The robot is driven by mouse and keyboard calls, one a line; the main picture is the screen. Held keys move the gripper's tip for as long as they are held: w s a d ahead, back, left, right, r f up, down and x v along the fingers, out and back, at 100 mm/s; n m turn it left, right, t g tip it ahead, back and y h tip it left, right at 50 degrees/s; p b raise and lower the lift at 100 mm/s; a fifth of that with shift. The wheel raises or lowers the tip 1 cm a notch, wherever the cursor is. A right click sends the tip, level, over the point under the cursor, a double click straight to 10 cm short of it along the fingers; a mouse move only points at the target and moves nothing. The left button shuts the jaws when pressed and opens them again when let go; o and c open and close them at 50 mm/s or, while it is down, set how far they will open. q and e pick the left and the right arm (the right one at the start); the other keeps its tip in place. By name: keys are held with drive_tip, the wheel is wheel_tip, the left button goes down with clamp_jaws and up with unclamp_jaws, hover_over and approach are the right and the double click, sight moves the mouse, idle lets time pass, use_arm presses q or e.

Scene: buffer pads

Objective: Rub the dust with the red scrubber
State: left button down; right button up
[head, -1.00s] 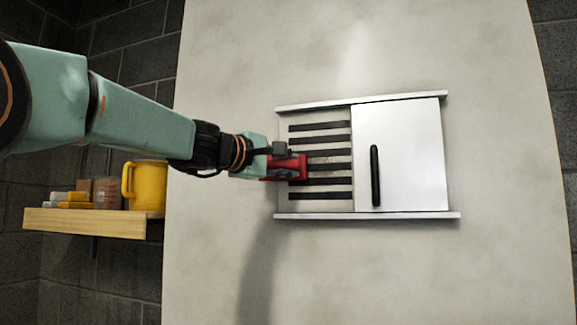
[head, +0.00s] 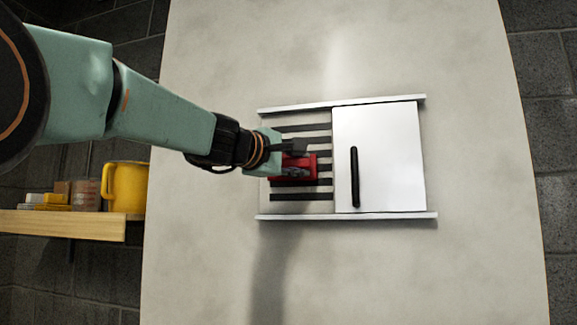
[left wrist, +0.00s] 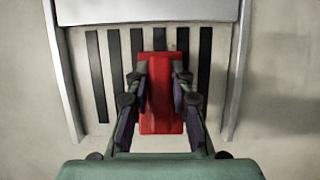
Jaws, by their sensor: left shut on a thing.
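My left gripper (head: 285,165) is shut on the red scrubber (head: 300,167) and holds it over the slotted vent (head: 300,196) in the wall panel. In the left wrist view the red scrubber (left wrist: 160,118) sits between the two fingers of the left gripper (left wrist: 160,100), with dark slots on both sides of it. Whether the scrubber touches the slotted face is hard to tell. I cannot make out the dust clearly; the scrubber and gripper hide part of the vent. My right gripper is not in view.
A white sliding door (head: 385,150) with a black handle (head: 355,177) covers the right of the vent. White rails (head: 350,216) run above and below. A wooden shelf (head: 65,223) at left holds a yellow mug (head: 126,190) and small items.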

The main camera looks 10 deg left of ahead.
use_arm(q)
drive_tip(key=d, duration=0.4)
drive_tip(key=shift+s+d+b, duration=0.1)
drive_tip(key=shift+s+b, duration=0.05)
drive_tip(key=shift+b, duration=0.15)
idle(0.4)
